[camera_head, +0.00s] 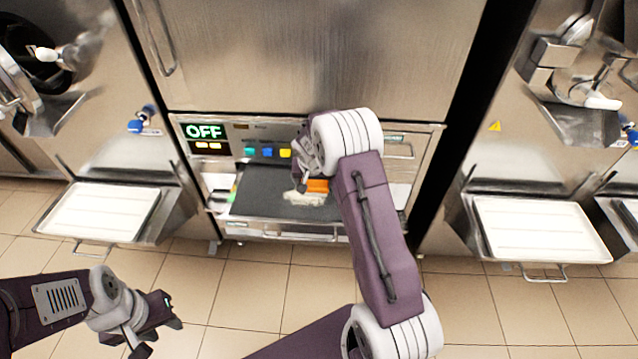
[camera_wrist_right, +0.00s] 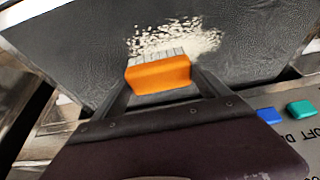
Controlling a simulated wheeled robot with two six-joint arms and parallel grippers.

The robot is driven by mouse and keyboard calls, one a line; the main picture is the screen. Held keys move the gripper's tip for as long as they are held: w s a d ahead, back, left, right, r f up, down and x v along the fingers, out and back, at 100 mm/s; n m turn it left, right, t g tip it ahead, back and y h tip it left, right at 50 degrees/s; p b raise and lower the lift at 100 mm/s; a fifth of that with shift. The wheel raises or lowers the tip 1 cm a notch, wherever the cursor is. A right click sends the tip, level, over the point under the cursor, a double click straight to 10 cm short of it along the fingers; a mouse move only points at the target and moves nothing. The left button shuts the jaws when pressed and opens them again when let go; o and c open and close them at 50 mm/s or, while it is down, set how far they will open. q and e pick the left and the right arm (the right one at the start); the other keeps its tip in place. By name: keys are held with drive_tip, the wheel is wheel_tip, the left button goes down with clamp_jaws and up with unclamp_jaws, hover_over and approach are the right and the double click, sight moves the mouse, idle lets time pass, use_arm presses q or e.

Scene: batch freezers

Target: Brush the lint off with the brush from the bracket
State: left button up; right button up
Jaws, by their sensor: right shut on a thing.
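The brush (camera_head: 317,186) has an orange body and pale bristles. My right gripper (camera_head: 306,180) is shut on it over the dark panel. In the right wrist view the orange brush (camera_wrist_right: 158,75) sits between the fingers of my right gripper (camera_wrist_right: 160,92), bristles toward the panel. The lint (camera_wrist_right: 178,38) is a pale speckled patch on the dark panel (camera_wrist_right: 60,50), right at the bristle ends. The lint (camera_head: 303,198) also shows in the head view. Whether the bristles touch the panel is hard to tell. My left gripper (camera_head: 160,330) is open and empty above the floor. The bracket cannot be made out.
A control strip with a green OFF display (camera_head: 204,131) and coloured buttons (camera_head: 267,152) lies behind the dark panel. A drawer handle (camera_head: 300,236) is below its front edge. White trays stand at left (camera_head: 100,212) and right (camera_head: 540,230). The tiled floor in front is clear.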

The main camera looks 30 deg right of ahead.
drive_tip(key=shift+w+a+f+b, duration=0.1)
drive_tip(key=shift+w+a+b, duration=0.3)
drive_tip(key=shift+a, duration=0.3)
drive_tip(key=shift+w+a+f+b, duration=0.1)
drive_tip(key=shift+w+a+b, duration=0.05)
drive_tip(key=shift+w+a, duration=0.4)
drive_tip(key=shift+w+a+r, duration=0.1)
drive_tip(key=shift+w+a, duration=0.35)
drive_tip(key=shift+a, duration=0.4)
drive_tip(key=shift+w+a, duration=0.4)
drive_tip(key=shift+a, duration=0.45)
drive_tip(key=shift+w+a, duration=0.45)
drive_tip(key=shift+a, duration=0.3)
drive_tip(key=shift+w+a, duration=0.45)
drive_tip(key=shift+a, duration=0.3)
drive_tip(key=shift+s, duration=0.1)
drive_tip(key=shift+s+a, duration=0.15)
drive_tip(key=shift+s, duration=0.05)
drive_tip(key=shift+s+a+b, duration=0.3)
drive_tip(key=shift+s+b, duration=0.15)
drive_tip(key=shift+s+d+b, duration=0.2)
drive_tip(key=shift+s+d, duration=0.15)
drive_tip(key=shift+d, duration=0.25)
drive_tip(key=shift+s+d+b, duration=0.15)
drive_tip(key=shift+s+d, duration=0.15)
drive_tip(key=shift+d, duration=0.25)
drive_tip(key=shift+s+d, duration=0.35)
drive_tip(key=shift+d, duration=0.1)
